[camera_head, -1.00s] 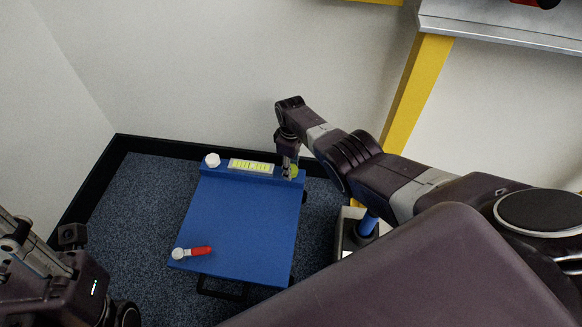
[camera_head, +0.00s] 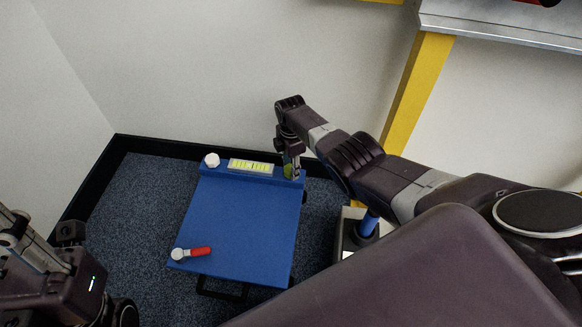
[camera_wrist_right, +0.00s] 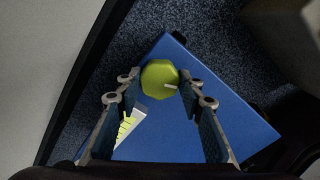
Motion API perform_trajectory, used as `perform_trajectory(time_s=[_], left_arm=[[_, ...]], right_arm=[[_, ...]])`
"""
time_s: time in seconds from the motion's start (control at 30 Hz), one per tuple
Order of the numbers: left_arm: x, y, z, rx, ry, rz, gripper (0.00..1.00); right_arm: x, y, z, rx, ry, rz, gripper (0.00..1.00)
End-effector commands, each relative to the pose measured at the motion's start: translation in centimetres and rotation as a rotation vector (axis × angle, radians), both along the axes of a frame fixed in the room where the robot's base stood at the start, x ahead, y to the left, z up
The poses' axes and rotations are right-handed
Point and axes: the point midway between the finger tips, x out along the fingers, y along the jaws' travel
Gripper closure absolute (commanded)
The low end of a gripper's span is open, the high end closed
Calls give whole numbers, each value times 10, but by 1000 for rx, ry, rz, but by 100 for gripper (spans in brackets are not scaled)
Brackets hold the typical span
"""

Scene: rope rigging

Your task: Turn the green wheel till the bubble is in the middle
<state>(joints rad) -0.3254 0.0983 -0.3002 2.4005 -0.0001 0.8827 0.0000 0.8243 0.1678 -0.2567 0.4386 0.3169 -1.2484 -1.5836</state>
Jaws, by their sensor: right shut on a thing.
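The green wheel (camera_wrist_right: 160,77) is on the far right corner of the blue table (camera_head: 245,225). It has a pale mark on its rim, and in the head view it is partly hidden by my right gripper (camera_head: 292,172). In the right wrist view my right gripper (camera_wrist_right: 160,88) has a finger on each side of the wheel and is shut on it. The yellow-green level vial (camera_head: 251,167) lies along the table's far edge; its bubble is too small to make out. My left arm shows at the lower left, away from the table; its finger state is unclear.
A white knob (camera_head: 211,160) stands at the table's far left corner. A red-handled tool (camera_head: 192,253) lies near its front left. The middle of the table is clear. A wall stands behind, and a yellow post (camera_head: 415,95) is at the right.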

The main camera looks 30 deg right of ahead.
Motion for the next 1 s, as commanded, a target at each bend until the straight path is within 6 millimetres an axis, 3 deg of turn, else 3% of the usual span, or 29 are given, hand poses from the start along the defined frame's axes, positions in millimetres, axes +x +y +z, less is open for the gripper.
perform_trajectory(time_s=[0.3, 0.77, 0.8, 0.93, 1.0], left_arm=[[-1, 0, 1, -2, -6, 1, 71], [-2, 1, 3, -3, -12, 1, 71], [-2, 1, 3, -3, -13, 1, 71], [-2, 1, 3, -3, -13, 1, 71], [-2, 1, 3, -3, -13, 1, 71]], right_arm=[[1, 1, 0, 2, -2, 99, 89], [1, 1, 0, 3, -2, 111, 89], [1, 1, 0, 3, -2, 111, 64], [1, 1, 0, 2, -2, 110, 49], [1, 1, 0, 2, -1, 110, 47]])
